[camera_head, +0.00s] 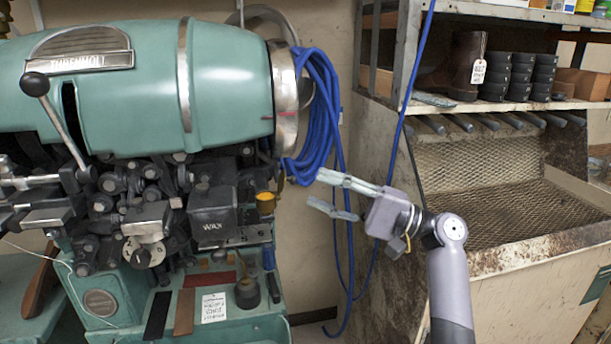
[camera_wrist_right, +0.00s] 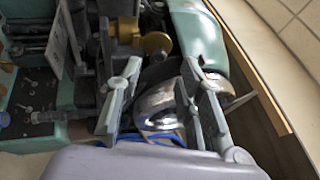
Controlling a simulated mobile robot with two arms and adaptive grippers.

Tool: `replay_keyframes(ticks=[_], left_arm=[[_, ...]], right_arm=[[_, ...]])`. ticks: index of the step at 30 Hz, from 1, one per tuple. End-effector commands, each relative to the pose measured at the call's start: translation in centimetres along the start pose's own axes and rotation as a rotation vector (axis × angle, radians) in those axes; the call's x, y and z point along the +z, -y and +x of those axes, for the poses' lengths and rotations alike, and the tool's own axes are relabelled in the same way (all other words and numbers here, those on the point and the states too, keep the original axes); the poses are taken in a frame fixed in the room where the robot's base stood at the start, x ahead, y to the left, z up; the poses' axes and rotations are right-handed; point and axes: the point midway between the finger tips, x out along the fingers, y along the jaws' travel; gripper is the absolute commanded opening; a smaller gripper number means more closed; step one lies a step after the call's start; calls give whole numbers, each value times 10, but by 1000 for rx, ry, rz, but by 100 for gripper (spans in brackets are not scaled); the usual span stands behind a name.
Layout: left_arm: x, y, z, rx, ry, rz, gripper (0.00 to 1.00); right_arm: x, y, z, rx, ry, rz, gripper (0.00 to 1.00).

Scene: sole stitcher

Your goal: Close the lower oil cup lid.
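A small amber-yellow cup (camera_head: 265,203) sits on the right side of the green stitching machine, just right of the dark box marked WAX (camera_head: 212,215). A brass-yellow round part, which looks like the same cup, shows in the right wrist view (camera_wrist_right: 155,43). I cannot tell the state of its lid, nor make out a second oil cup. My right gripper (camera_head: 316,190) is open and empty, in the air to the right of the cup and apart from it. Its spread fingers also show in the wrist view (camera_wrist_right: 161,66). My left gripper is not in view.
The green machine drum (camera_head: 225,75) stands above the cup. A blue hose coil (camera_head: 318,110) hangs behind my right gripper. A dirty metal bench with mesh (camera_head: 490,190) stands at the right. A dark pot (camera_head: 247,293) stands on the machine's lower ledge.

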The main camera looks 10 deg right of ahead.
Motion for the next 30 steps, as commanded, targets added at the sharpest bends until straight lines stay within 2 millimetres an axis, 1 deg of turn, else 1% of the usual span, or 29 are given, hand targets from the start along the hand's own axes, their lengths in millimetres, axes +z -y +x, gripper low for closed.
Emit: replay_keyframes(ticks=[1,3,7,12,19,30], left_arm=[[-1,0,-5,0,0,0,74],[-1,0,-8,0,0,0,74],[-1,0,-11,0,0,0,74],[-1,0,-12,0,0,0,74],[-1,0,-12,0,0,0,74],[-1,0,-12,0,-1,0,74]], right_arm=[[1,3,11,-1,2,2,34],[1,2,21,-1,2,2,34],[0,1,35,-1,0,0,34],[0,0,41,1,0,-1,34],[0,-1,42,1,0,-1,34],[0,0,41,1,0,0,10]])
